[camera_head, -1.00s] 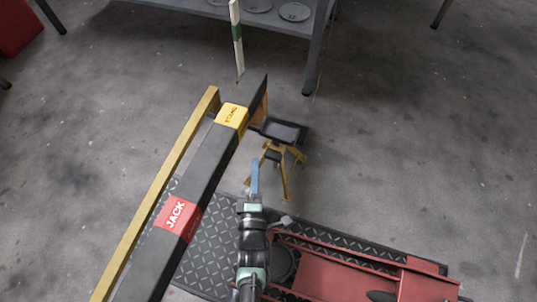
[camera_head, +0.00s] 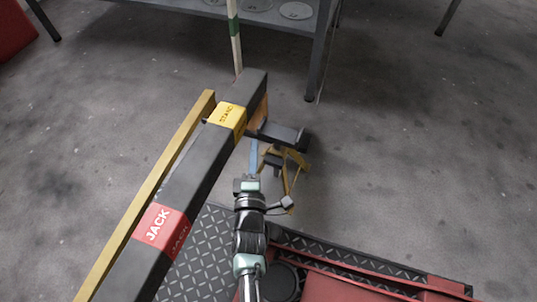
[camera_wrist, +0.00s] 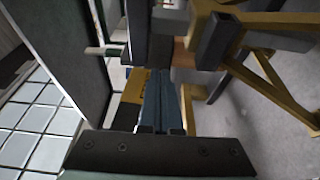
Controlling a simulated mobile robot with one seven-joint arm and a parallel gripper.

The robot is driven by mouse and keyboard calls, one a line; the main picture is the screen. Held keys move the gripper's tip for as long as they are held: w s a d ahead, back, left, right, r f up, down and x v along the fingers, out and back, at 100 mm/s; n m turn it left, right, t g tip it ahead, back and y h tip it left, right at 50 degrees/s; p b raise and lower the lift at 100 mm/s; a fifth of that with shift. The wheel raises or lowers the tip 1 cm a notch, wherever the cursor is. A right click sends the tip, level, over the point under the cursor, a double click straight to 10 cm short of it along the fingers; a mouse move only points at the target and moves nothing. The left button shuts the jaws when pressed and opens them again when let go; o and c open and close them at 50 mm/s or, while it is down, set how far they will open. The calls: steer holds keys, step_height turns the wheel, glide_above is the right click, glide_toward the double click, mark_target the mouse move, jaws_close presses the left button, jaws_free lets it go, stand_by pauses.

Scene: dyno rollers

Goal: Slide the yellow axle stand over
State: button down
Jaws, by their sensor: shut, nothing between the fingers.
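The yellow axle stand (camera_head: 297,158) stands on the floor just right of the far end of a long dark beam, its dark top near the beam's side. Its yellow legs also show at the right of the wrist view (camera_wrist: 262,80). My gripper (camera_head: 254,146) is shut and empty, its blue fingers pointing away from me, just left of the stand and close to the beam. In the wrist view the shut fingers (camera_wrist: 163,88) lie left of the stand's legs. I cannot tell whether they touch the stand.
The dark beam (camera_head: 205,163) carries a yellow STAND label (camera_head: 228,116) and a red JACK label (camera_head: 160,225). A yellow bar (camera_head: 150,190) runs along its left. A red jack (camera_head: 350,285) and tread plate (camera_head: 205,255) lie nearby. Floor right of the stand is clear.

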mark_target(269, 157)
steer(key=shift+d+b, duration=0.85)
steer(key=shift+d, duration=0.85)
